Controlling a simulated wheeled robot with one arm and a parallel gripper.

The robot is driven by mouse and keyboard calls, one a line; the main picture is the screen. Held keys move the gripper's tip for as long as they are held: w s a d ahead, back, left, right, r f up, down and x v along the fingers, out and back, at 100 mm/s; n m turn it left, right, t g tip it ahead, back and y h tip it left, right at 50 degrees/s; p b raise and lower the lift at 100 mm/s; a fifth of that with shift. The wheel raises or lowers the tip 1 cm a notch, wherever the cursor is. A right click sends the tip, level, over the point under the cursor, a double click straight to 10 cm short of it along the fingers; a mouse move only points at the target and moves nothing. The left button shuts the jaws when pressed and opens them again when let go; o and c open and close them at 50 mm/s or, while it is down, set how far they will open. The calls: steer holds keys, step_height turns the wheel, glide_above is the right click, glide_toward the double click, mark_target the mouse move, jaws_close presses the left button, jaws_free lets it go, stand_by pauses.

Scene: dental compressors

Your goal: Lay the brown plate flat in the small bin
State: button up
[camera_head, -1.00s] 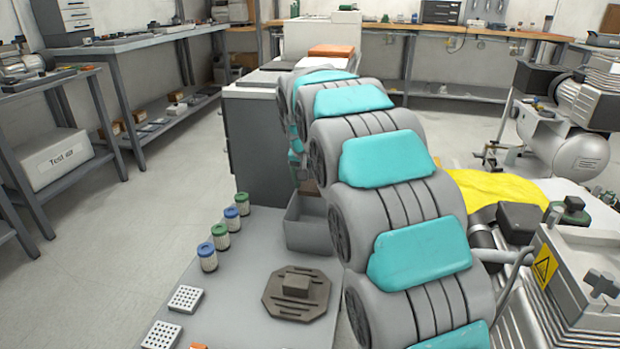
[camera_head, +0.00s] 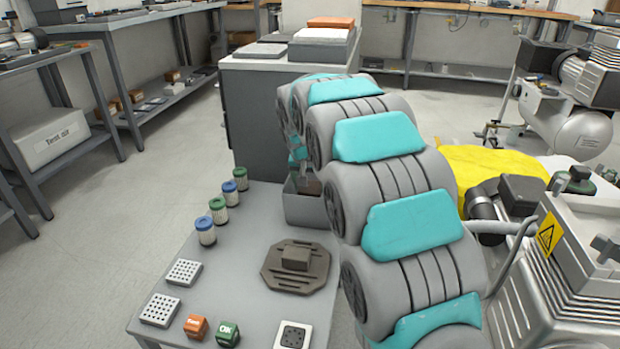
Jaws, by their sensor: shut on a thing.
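The small grey bin (camera_head: 303,211) stands at the far end of the grey table, partly behind my arm. My gripper (camera_head: 302,176) points down at the bin's opening, and my arm hides part of it. It is shut on a brown piece, the brown plate (camera_head: 312,187), of which only a small part shows at the bin's mouth. I cannot tell whether the plate touches the bin floor or how it is tilted. A dark brown octagonal piece with a raised block (camera_head: 296,266) lies flat on the table, nearer than the bin.
Several blue- and green-capped cylinders (camera_head: 218,210) line the table's left side. White perforated blocks (camera_head: 184,272), an orange cube (camera_head: 196,326) and a green cube (camera_head: 227,333) lie near the front. A compressor (camera_head: 590,250) stands right of my arm.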

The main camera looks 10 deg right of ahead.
steer(key=shift+f+b, duration=0.7)
steer(key=shift+f, duration=1.85)
steer(key=shift+f, duration=0.25)
steer(key=o, duration=1.4)
steer(key=shift+r+p, duration=0.7)
steer(key=shift+r, duration=2.8)
